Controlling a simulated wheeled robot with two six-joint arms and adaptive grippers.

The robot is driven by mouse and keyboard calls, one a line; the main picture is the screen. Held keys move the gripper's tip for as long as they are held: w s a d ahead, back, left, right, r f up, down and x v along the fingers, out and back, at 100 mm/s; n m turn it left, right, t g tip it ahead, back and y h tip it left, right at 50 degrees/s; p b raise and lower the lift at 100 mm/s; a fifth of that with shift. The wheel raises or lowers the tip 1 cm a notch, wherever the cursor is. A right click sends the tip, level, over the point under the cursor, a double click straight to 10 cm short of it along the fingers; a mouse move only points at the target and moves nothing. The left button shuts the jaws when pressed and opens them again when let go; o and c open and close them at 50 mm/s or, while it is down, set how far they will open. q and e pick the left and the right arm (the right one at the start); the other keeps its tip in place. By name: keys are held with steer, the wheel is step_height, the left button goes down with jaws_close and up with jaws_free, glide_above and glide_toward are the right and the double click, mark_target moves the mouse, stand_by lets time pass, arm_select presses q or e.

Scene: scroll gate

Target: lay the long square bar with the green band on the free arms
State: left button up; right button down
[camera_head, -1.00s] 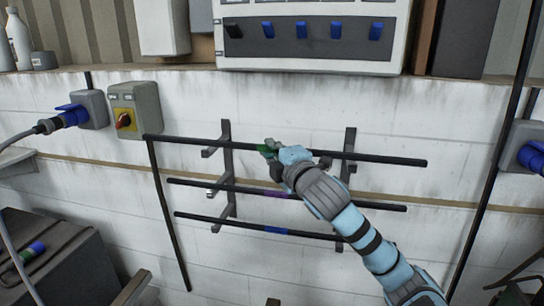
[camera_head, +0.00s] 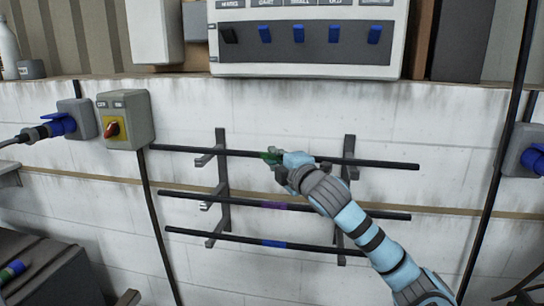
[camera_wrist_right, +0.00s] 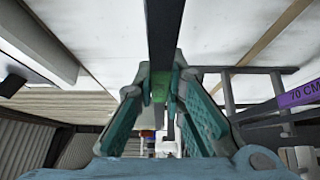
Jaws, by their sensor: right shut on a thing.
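The long dark square bar with the green band (camera_head: 380,164) runs level across the top of the wall rack. My right gripper (camera_head: 272,157) is shut on it at the green band. In the right wrist view the green band (camera_wrist_right: 160,88) sits between the fingers. The bar passes in front of both uprights, close to the top arms (camera_head: 206,159); I cannot tell whether it touches them. A bar with a purple band (camera_head: 274,205) lies on the middle arms and one with a blue band (camera_head: 274,243) on the lower arms. My left gripper is out of view.
A switch panel (camera_head: 300,42) hangs above the rack. A grey box with a red knob (camera_head: 124,120) is close to the bar's left end. Blue plugs sit at the left (camera_head: 62,124) and right (camera_head: 533,158). A dark cable hangs down left of the rack.

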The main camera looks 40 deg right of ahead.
steer(key=shift+s+r, duration=0.15)
steer(key=shift+s, duration=0.1)
steer(key=shift+w, duration=0.25)
steer(key=shift+s+f, duration=0.1)
steer(key=shift+f, duration=0.15)
steer(key=c, duration=1.8)
jaws_free()
steer(key=shift+o, duration=1.1)
steer(key=shift+a, duration=0.1)
steer(key=shift+o, duration=1.1)
steer(key=shift+f, duration=0.1)
